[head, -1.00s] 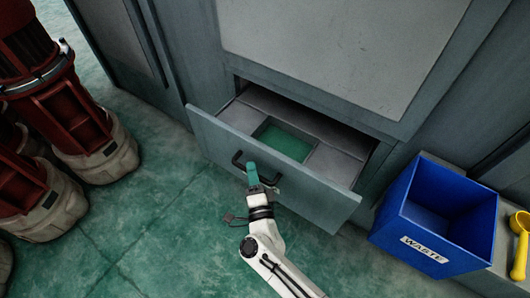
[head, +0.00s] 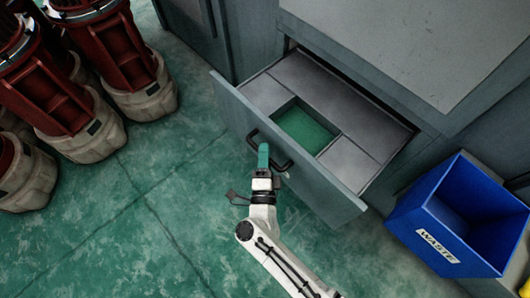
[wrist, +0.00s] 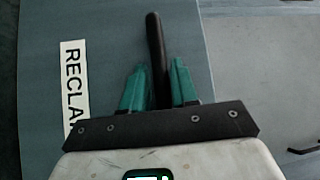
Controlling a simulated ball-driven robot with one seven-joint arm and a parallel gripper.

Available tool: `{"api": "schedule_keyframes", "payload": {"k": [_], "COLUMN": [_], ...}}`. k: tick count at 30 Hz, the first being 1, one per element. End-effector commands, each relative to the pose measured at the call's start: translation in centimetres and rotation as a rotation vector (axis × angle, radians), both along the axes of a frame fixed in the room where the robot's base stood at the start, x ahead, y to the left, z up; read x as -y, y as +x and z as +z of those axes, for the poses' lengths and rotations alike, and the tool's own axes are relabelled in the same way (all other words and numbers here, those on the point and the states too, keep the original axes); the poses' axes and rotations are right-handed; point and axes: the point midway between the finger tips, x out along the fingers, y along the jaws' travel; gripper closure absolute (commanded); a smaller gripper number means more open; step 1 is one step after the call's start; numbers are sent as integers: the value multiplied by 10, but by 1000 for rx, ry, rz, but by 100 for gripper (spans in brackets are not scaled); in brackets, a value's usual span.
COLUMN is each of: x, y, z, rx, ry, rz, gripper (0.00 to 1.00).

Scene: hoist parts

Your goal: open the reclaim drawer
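The reclaim drawer (head: 300,150) is pulled well out of the grey cabinet in the head view. Its grey interior holds a recessed compartment with a green floor (head: 305,131). A black bar handle (head: 252,138) is on the drawer front. My gripper (head: 263,150) is at this handle. In the wrist view the black handle (wrist: 155,40) runs between the green fingers of my gripper (wrist: 158,85), which are closed close about it. The drawer front there carries a white label (wrist: 73,80) reading "RECLA", its end hidden by my gripper.
A blue waste bin (head: 440,235) stands to the right of the drawer. Several red machines with pale bases (head: 145,95) stand at the left. The green floor (head: 140,220) between them and my arm is clear. The grey cabinet (head: 400,40) rises behind the drawer.

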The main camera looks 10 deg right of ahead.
Motion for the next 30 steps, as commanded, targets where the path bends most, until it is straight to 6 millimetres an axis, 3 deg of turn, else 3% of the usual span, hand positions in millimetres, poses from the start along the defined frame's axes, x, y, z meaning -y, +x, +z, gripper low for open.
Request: {"api": "schedule_keyframes", "payload": {"k": [3, 14, 30], "x": [0, -2, -14], "y": [0, -8, -96], "z": [0, 0, -13], "rx": [1, 1, 1], "ry": [0, 0, 0], "rz": [0, 1, 1], "gripper": [60, 60, 60]}}
